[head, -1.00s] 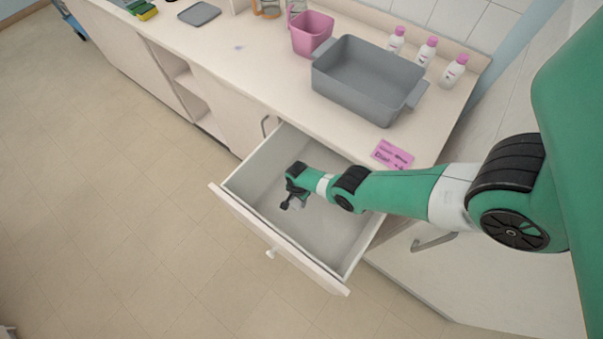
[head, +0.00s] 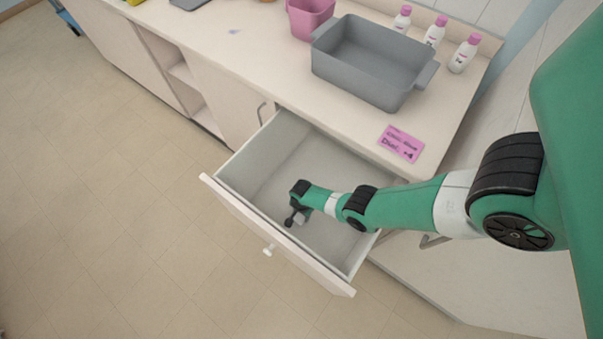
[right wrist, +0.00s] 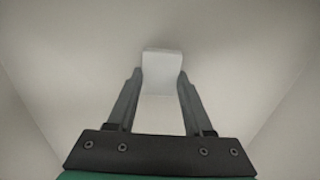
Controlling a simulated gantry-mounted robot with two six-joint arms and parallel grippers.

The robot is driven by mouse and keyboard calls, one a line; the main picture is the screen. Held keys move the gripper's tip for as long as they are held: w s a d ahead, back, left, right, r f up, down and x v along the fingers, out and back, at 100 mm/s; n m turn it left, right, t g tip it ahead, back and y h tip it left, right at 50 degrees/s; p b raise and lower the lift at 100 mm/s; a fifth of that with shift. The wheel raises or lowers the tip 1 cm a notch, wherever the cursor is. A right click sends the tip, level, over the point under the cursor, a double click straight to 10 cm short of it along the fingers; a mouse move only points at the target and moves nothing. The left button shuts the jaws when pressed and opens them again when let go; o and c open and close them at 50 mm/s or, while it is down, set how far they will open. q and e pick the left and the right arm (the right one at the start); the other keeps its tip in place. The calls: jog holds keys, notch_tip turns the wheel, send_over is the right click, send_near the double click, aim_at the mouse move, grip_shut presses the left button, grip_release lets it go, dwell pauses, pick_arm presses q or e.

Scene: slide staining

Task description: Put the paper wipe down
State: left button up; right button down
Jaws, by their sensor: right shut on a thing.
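My right gripper (head: 294,218) reaches down into the open drawer (head: 262,156). In the right wrist view its two fingers (right wrist: 160,95) are shut on a white, block-shaped paper wipe (right wrist: 162,72). The wipe sits between the fingertips, with the pale drawer interior around it. In the head view the wipe is small and mostly hidden by the gripper. I cannot tell whether it touches the drawer floor. My left gripper is not in view.
Above the drawer, the counter holds a grey basin (head: 368,85), a pink container (head: 306,18), several white bottles with pink caps (head: 464,54) and a pink label card (head: 401,143). The drawer walls surround my right gripper. The rest of the drawer looks empty.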

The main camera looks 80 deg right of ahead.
jog(key=shift+f, duration=0.15)
jog(key=shift+c, duration=1.5)
grip_release()
notch_tip(320, 180, up, 12)
jog(key=p, duration=1.2)
jog(key=shift+s, duration=0.1)
